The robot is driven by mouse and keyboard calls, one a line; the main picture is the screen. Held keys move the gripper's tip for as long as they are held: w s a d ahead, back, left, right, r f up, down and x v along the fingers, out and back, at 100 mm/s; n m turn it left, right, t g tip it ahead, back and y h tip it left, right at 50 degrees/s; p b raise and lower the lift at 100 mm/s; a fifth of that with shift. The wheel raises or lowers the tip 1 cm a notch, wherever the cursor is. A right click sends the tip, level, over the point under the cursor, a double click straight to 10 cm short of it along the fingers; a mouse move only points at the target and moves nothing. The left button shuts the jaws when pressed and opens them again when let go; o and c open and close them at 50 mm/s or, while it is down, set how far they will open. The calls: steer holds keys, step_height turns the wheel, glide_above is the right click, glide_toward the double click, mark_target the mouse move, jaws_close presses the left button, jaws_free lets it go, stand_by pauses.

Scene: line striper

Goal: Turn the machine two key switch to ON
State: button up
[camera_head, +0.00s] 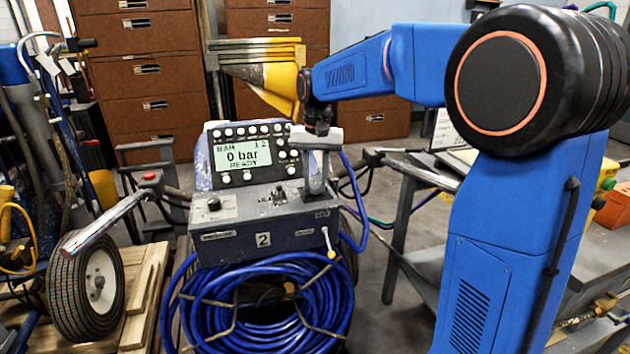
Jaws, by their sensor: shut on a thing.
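Machine two (285,242) is a dark blue-grey unit marked with a white "2". Its display (243,157) reads "0 bar" and "READY". My gripper (317,186) points down at the right end of the sloped control panel (247,205), with its fingertips at the panel surface. It is shut, apparently on the key of the key switch. The key and the switch's markings are hidden by the fingers, so I cannot tell which way the key points. A round black knob (213,203) sits at the panel's left, and small dark switches (279,194) sit left of my gripper.
A coiled blue hose (262,305) hangs on the machine's front, and a blue hose loop rises beside my gripper. Handlebars flank the machine. Brown drawer cabinets (150,75) stand behind.

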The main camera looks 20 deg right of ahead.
mark_target(318, 186)
steer(key=shift+m, duration=0.4)
steer(key=o, duration=1.1)
steer(key=shift+c, duration=0.2)
step_height(318, 186, up, 17)
steer(key=shift+d+r, duration=0.2)
steer(key=shift+d, duration=0.05)
steer(key=shift+s, duration=0.15)
